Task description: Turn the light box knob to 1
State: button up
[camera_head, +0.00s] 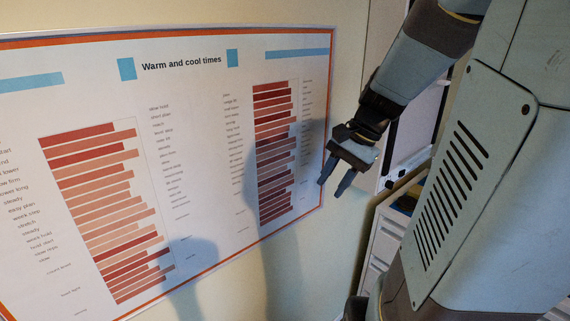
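My gripper (330,189) hangs from my arm at the right of the middle, pointing down and left. Its two dark fingers are apart with nothing between them. It appears in front of the right edge of a wall poster. Behind my arm, a pale panel with a dark edge (412,124) shows in part on the wall. Small dark pieces (389,184) sit along its lower edge. This may be the light box, but my arm covers much of it. I cannot make out a knob's setting or any numbers.
A large poster titled "Warm and cool times" (182,62), with red bars and an orange border, fills the left wall. A pale cabinet with drawers (384,238) stands below the panel at the right. My own grey body fills the right side.

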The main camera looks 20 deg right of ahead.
jog(key=w+d+f+m+t+y, duration=0.1)
jog(key=w+d+f+m+y, duration=0.3)
jog(key=d+m, duration=0.3)
jog(key=m+t+h, duration=0.2)
jog(key=m+t, duration=1.2)
jog(key=m, duration=0.5)
send_near(390, 185)
jog(key=x, duration=0.8)
jog(key=shift+d+f, duration=0.2)
jog(key=shift+d, duration=0.1)
grip_shut()
jog(key=shift+d, duration=0.1)
